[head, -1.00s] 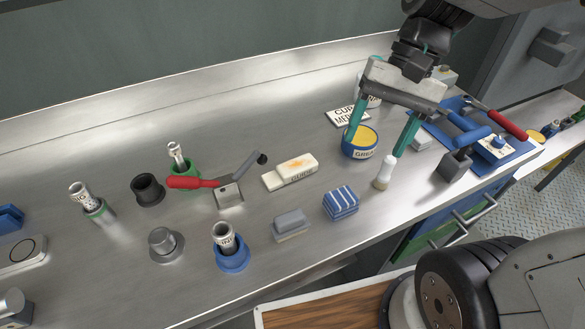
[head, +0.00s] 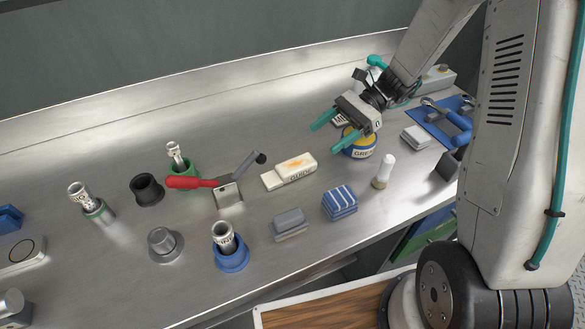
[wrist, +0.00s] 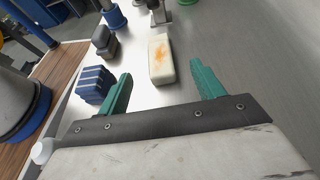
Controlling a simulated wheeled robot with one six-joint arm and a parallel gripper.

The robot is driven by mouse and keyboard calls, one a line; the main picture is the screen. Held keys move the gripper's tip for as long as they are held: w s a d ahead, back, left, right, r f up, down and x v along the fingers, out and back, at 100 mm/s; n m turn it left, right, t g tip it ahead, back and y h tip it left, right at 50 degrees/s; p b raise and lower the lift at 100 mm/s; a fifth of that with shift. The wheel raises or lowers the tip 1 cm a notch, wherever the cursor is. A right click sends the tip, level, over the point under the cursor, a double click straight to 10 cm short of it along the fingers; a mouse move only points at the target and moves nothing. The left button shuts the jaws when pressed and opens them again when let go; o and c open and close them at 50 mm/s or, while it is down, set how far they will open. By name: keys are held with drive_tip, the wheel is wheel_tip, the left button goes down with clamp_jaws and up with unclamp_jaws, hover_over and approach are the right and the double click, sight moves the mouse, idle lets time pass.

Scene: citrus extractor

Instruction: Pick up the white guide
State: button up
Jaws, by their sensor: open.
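The white guide (head: 290,172) is a pale block with an orange-brown stain and dark lettering on its side. It lies flat on the metal bench, right of the red-handled lever. In the wrist view the guide (wrist: 160,60) lies ahead of my gripper, between the lines of the two fingers, with nothing around it touching. My gripper (head: 334,122) has teal fingers, spread open and empty. It hangs above the bench, to the right of and behind the guide in the head view, near the grease tin. It also shows in the wrist view (wrist: 162,85).
A red-handled lever (head: 195,183) stands just left of the guide. A blue striped block (head: 340,203) and a grey block (head: 289,223) sit in front. The grease tin (head: 360,147) and a white-topped bottle (head: 384,170) stand to the right. Bare metal lies behind the guide.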

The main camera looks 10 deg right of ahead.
sight(288, 167)
drive_tip(key=x, duration=0.6)
drive_tip(key=shift+a, duration=0.1)
drive_tip(key=x, duration=0.5)
drive_tip(key=shift+s+a+f, duration=0.2)
drive_tip(key=shift+s, duration=0.1)
drive_tip(key=c, duration=1.1)
